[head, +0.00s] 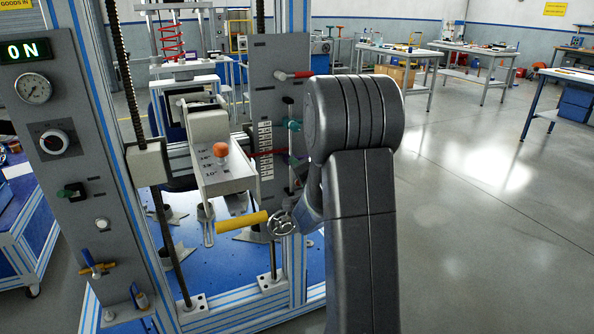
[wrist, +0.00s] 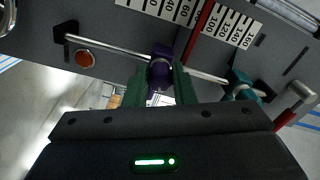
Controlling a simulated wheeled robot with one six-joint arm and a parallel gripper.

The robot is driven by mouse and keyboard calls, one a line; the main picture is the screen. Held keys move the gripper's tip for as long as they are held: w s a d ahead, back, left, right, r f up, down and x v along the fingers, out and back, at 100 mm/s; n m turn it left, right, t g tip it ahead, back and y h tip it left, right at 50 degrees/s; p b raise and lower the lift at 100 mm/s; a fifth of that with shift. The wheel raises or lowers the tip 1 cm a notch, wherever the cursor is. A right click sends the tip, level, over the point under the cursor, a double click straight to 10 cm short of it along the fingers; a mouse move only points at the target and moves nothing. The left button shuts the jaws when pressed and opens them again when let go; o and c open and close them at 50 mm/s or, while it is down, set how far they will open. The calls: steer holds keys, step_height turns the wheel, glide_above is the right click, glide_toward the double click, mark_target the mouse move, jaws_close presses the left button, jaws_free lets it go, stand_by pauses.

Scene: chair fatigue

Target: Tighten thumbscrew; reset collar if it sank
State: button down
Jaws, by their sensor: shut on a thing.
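In the wrist view, a purple collar (wrist: 162,55) sits on a thin metal rod (wrist: 110,47), with its rounded screw head facing the camera. My gripper (wrist: 160,82) has its green fingers on either side of this screw head and is shut on it. A teal collar (wrist: 240,82) sits farther right on the same rod, apart from my fingers. A printed scale (wrist: 228,24) runs alongside the rod, with a red pointer (wrist: 203,25) across it between the two collars. In the head view the teal collar (head: 294,126) shows, while my arm hides most of the gripper.
A yellow handle (head: 242,222) and an orange knob (head: 220,149) stand left of my arm. Open floor (head: 480,210) lies right.

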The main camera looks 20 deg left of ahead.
steer(key=shift+r+m+p, duration=0.1)
steer(key=shift+m+p, duration=0.2)
steer(key=shift+m, duration=3.8)
steer(key=c, duration=1.2)
jaws_free()
steer(key=v, duration=1.3)
steer(key=shift+s+d, duration=0.2)
steer(key=shift+d, duration=0.15)
steer(key=shift+w+a, duration=0.1)
